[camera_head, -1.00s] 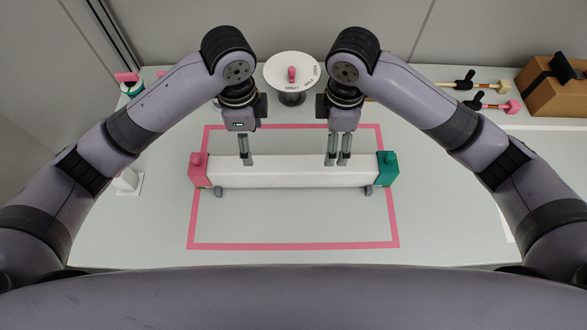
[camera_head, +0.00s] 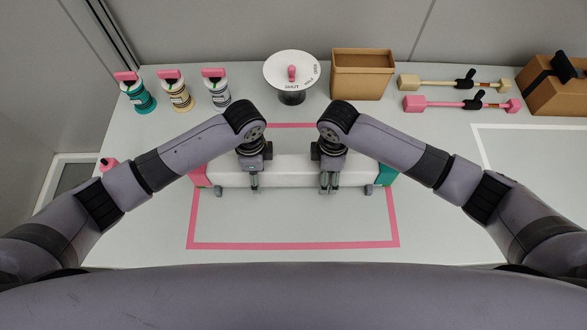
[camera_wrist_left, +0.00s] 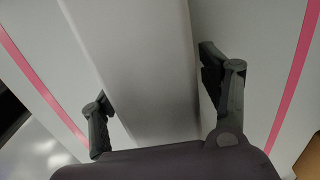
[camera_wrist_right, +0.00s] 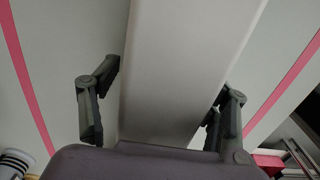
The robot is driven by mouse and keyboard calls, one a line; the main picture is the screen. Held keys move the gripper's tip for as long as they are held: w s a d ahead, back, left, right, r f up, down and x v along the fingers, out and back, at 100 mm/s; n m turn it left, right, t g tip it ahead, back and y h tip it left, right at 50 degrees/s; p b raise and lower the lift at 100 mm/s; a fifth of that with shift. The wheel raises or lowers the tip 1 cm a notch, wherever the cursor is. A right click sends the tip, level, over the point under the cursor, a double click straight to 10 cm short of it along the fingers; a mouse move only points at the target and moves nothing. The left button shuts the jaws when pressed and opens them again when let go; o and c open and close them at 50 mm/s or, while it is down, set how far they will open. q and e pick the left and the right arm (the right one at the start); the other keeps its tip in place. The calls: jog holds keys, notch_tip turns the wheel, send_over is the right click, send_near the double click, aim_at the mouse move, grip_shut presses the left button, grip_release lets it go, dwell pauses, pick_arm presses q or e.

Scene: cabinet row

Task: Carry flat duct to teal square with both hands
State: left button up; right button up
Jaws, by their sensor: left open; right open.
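The flat duct (camera_head: 292,170) is a long white box with a pink end (camera_head: 199,175) on the left and a teal end on the right. It lies across the pink outlined rectangle (camera_head: 292,245) on the bench, on small grey feet. My left gripper (camera_head: 254,188) and right gripper (camera_head: 328,188) are both open at its middle part. In the left wrist view the duct (camera_wrist_left: 150,60) runs between the open fingers; in the right wrist view the duct (camera_wrist_right: 185,60) does too. I cannot tell whether the fingers touch it. I see no teal square.
At the back stand several pink-handled canisters (camera_head: 180,95), a round white dial (camera_head: 292,70) on a stand and a brown bin (camera_head: 362,75). Two tools (camera_head: 455,83) and a brown box (camera_head: 560,88) are at the back right. A white outline (camera_head: 485,150) lies on the right. The bench in front is clear.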

pick_arm(q)
jog(key=shift+f, duration=0.35)
pick_arm(e)
jog(key=shift+f, duration=0.3)
pick_arm(q)
grip_shut()
pick_arm(e)
grip_shut()
pick_arm(q)
jog(key=shift+r, duration=0.1)
